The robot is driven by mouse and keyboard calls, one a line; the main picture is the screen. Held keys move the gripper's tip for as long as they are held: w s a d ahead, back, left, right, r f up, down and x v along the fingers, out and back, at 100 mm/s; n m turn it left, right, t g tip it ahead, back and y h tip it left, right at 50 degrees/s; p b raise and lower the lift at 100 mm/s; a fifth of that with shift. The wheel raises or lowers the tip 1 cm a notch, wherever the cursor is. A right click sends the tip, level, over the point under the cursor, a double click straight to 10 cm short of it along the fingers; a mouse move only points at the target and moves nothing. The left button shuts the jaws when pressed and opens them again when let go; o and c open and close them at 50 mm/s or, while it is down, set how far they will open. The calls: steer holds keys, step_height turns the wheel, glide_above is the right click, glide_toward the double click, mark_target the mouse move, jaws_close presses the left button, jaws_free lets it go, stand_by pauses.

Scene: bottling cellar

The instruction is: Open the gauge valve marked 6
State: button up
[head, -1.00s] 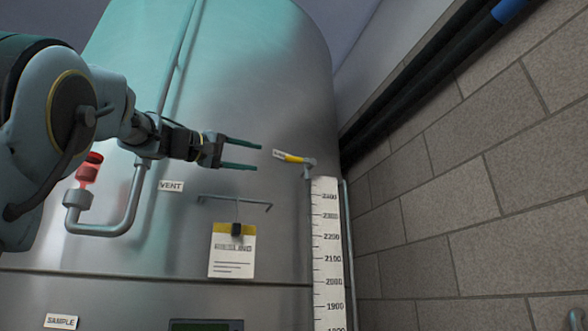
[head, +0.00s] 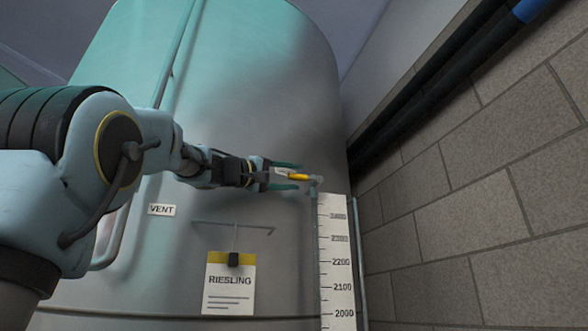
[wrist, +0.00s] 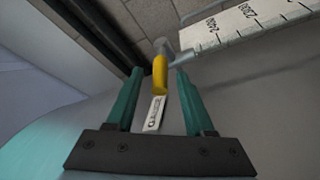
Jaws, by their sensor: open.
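The gauge valve has a yellow lever (head: 298,177) with a white tag at its free end, at the top of the white gauge scale (head: 338,262). The lever lies roughly level, pointing left from its pivot toward me. My gripper (head: 285,177) is open, with its green fingers above and below the lever's tagged end. In the wrist view the yellow lever (wrist: 160,74) and its tag (wrist: 154,114) sit between the two open fingers (wrist: 154,92), with gaps on both sides. The number on the tag is too small to read.
The steel tank (head: 240,110) stands close behind my gripper. A Riesling card (head: 230,285) hangs from a bracket below it, and a VENT label (head: 162,210) is to the left. A block wall (head: 480,200) with dark pipes (head: 430,85) closes the right side.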

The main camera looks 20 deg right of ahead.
steer(key=shift+w+d+r, duration=0.1)
steer(key=shift+d, duration=0.4)
jaws_close()
stand_by(1.2)
